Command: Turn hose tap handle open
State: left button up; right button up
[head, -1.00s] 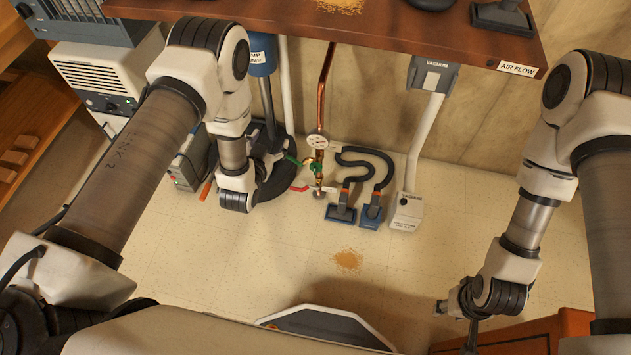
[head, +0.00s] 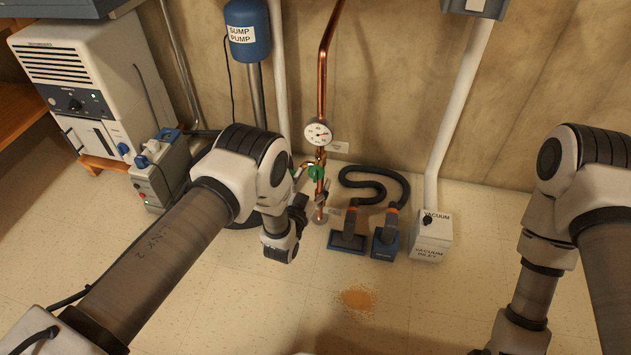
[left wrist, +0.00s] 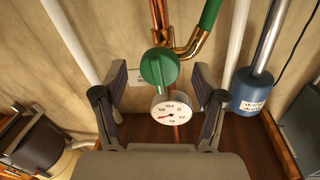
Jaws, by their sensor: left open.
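The green round tap handle (head: 316,172) sits on the copper pipe (head: 322,95) below a white dial gauge (head: 318,133). My left gripper (head: 318,192) is at the pipe, close to the handle. In the left wrist view the handle (left wrist: 159,67) appears between the two spread fingers of the left gripper (left wrist: 160,76), with a visible gap on each side. A brass elbow and green hose (left wrist: 209,14) join the pipe beside it. The left gripper is open and empty. My right arm shows at the right, but its gripper is out of view.
A blue sump pump tank (head: 247,42) and white pipe stand left of the tap. Two blue vacuum heads (head: 386,240) with a black hose and a white vacuum inlet box (head: 431,236) are right. An orange-brown spill (head: 357,300) lies on otherwise open floor.

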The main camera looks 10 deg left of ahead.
pick_arm(q)
jog(key=w, duration=0.2)
jog(key=shift+w+d+b, duration=0.2)
jog(key=shift+w+b, duration=0.2)
jog(key=c, duration=1.1)
jog(key=shift+c, duration=0.2)
pick_arm(e)
jog(key=shift+f, duration=0.75)
